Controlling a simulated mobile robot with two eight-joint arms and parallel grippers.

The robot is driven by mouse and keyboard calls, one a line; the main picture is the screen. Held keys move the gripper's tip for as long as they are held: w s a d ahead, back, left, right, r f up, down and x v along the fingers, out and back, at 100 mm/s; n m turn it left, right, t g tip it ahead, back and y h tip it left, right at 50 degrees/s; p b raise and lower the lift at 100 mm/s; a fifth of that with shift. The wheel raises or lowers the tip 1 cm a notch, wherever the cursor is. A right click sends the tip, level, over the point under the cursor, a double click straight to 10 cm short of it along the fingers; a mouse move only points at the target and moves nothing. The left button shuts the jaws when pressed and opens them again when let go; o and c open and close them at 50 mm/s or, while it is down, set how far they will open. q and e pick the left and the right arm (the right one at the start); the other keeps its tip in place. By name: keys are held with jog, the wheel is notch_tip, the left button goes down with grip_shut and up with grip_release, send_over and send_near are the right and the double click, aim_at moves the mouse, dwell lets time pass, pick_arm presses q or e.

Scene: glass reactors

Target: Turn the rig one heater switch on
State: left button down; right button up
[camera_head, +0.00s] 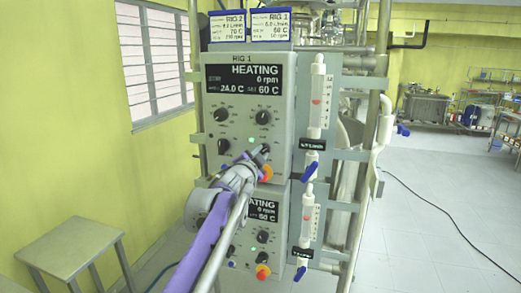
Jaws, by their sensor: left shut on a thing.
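The rig one control box (285,80) is a grey panel labelled RIG 1. Its black display (243,79) reads HEATING, 6 rpm, 24.0 C and a set value of 60 C. A green light (251,140) is lit beside the lower right black knob (265,147). My left gripper (261,154) is at that knob and shut on it; the fingers hide part of it. The other black knobs (221,115) of the panel are clear of the gripper. My right gripper is not in view.
A red-orange button (266,173) sits just below my left gripper. A second control box (262,213) is below, partly hidden by my arm. Flow meters with blue valves (310,172) stand on the right. A stool (72,246) stands at left. The floor at right is open, with a cable.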

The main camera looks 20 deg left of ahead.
pick_arm(q)
jog(key=shift+m+p, duration=0.35)
jog(key=shift+m, duration=0.75)
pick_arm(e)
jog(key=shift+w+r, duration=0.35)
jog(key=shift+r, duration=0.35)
pick_arm(q)
jog(key=c, duration=0.8)
grip_release()
jog(key=shift+s+a+b, duration=0.15)
jog(key=shift+s+b, duration=0.85)
jog(key=shift+s, duration=4.45)
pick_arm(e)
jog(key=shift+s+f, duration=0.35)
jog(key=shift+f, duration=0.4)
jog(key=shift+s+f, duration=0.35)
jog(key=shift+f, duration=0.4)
